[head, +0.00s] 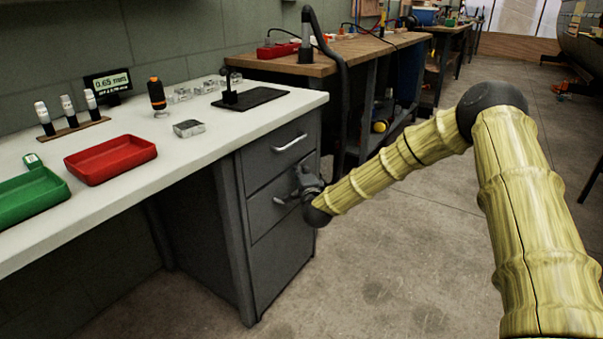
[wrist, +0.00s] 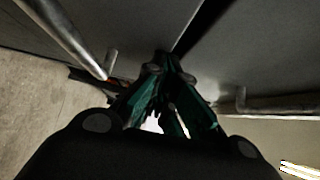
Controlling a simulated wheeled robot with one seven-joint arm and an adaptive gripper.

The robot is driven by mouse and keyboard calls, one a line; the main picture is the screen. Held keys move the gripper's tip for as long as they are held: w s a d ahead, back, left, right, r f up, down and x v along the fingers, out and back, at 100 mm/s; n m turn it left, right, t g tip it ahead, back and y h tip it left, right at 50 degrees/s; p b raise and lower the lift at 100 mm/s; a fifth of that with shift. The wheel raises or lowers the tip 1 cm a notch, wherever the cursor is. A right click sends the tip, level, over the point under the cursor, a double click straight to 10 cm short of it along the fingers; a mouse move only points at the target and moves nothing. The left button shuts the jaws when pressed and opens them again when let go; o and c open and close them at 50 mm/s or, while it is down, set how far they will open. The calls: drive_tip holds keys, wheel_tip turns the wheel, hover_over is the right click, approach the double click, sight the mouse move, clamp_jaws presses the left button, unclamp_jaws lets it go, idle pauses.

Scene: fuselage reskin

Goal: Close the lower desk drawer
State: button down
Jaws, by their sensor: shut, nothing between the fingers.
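The grey desk cabinet in the head view has an upper drawer (head: 282,152) with a bar handle (head: 290,142). Below it is a lower drawer (head: 262,212) with its own handle (head: 280,200), partly behind my gripper. My gripper (head: 300,182) is at the right part of the lower drawer's front. In the wrist view my gripper (wrist: 165,65) is shut and empty, its fingertips at or very close to the grey fronts. A bar handle shows on each side, with a dark seam between the fronts. I cannot tell contact, or whether the lower drawer is fully flush.
The white desktop (head: 215,140) holds a red tray (head: 110,160), a green tray (head: 30,198), a black plate (head: 250,97) and small parts. A wooden workbench (head: 330,55) stands behind. The concrete floor (head: 400,260) right of the cabinet is clear.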

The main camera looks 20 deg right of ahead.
drive_tip(key=shift+w+a+r, duration=0.1)
drive_tip(key=shift+a+r, duration=0.1)
